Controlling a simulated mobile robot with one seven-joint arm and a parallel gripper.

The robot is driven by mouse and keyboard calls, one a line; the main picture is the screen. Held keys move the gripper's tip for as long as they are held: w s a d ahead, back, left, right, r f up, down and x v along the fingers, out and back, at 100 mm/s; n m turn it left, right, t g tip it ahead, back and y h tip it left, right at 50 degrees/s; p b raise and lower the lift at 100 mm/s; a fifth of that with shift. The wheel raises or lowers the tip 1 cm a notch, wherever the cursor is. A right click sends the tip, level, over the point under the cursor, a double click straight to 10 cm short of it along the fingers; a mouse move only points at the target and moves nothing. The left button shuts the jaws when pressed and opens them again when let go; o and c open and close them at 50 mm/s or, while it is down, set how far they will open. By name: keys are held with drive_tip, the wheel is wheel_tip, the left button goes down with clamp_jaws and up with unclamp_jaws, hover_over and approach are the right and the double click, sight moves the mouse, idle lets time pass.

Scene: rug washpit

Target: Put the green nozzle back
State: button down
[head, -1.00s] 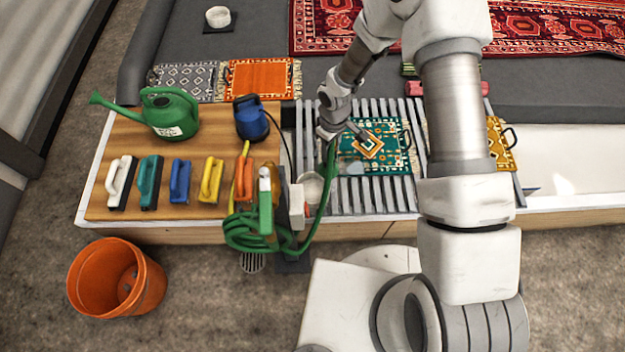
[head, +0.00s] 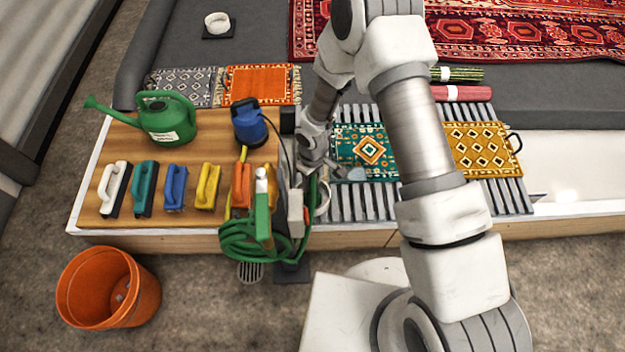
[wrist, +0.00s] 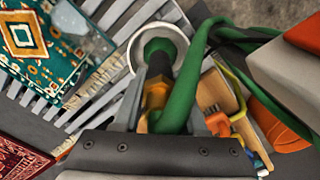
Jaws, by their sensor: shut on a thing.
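My gripper (head: 311,172) is shut on the green nozzle, which shows in the wrist view (wrist: 183,95) with its dark barrel and green tip pointing away from the gripper. The tip lines up with a white round holder ring (wrist: 183,33) in the wrist view. I cannot tell whether the tip is inside the ring or above it. In the head view the ring (head: 324,203) is partly hidden behind the hose and gripper. The green hose (head: 250,241) runs from the nozzle down to a coil on the post at the bench front.
A wooden board (head: 225,165) left of the gripper holds several brushes, a green watering can (head: 166,118) and a blue pump (head: 249,122). A slatted rack (head: 372,203) with small rugs lies to the right. An orange bucket (head: 108,287) stands on the floor.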

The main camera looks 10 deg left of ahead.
drive_tip(key=shift+f, duration=0.15)
drive_tip(key=shift+c, duration=2.3)
unclamp_jaws()
